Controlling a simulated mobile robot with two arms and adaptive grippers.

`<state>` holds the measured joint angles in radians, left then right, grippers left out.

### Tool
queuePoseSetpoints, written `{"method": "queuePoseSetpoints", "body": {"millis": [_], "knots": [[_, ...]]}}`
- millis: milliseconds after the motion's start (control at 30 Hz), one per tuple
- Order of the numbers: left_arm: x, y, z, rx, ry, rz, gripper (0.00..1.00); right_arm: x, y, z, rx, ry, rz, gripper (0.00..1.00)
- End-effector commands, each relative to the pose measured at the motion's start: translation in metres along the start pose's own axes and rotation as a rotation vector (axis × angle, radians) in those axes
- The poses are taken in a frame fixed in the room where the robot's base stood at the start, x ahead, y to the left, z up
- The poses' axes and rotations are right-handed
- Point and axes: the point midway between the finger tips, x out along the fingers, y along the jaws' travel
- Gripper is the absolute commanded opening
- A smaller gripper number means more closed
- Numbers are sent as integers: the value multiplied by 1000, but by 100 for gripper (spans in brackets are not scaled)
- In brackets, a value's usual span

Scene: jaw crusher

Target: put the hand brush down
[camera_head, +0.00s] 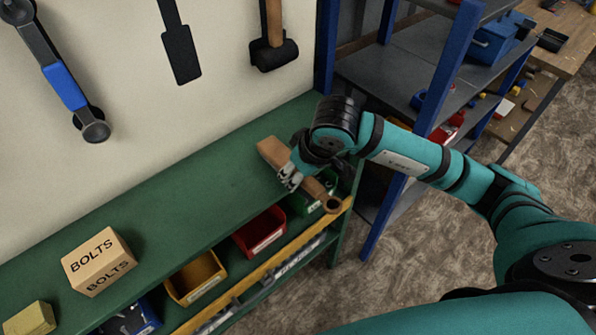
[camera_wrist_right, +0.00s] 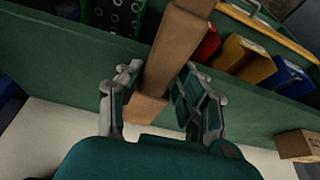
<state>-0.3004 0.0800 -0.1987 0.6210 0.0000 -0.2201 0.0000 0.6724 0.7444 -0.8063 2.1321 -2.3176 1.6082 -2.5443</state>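The hand brush (camera_head: 274,152) is a brown, wooden-looking piece at the right part of the green bench top, with a rounded end holding a hole near the front edge. My right gripper (camera_head: 292,178) is over its middle and hides part of it. In the right wrist view the brush (camera_wrist_right: 172,62) runs between the two fingers of my right gripper (camera_wrist_right: 162,78), which appear closed against its sides. The brush is low over the bench top; I cannot tell whether it touches. My left gripper is not in view.
The green bench (camera_head: 190,190) has free room left of the brush. A BOLTS box (camera_head: 97,262) stands farther left. Red (camera_head: 261,232) and yellow (camera_head: 196,277) bins line the front. Tools hang on the wall, including a mallet (camera_head: 272,52). A blue-framed shelf (camera_head: 448,70) stands right.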

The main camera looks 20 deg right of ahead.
Motion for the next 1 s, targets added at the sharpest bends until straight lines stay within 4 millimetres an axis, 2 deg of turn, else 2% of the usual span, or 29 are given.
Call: {"method": "queuePoseSetpoints", "body": {"millis": [33, 133, 167, 500, 567, 1000], "knots": [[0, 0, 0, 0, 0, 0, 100, 0, 0, 0, 0, -1, 0, 46], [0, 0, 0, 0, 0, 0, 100, 0, 0, 0, 0, -1, 0, 59], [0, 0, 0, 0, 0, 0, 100, 0, 0, 0, 0, -1, 0, 60], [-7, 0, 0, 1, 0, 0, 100, -5, 0, -2, 0, -1, 0, 60], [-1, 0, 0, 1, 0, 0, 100, -10, 1, -2, 0, 3, 1, 60], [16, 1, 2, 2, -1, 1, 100, -99, 1, -2, -1, 5, 3, 60]]}}
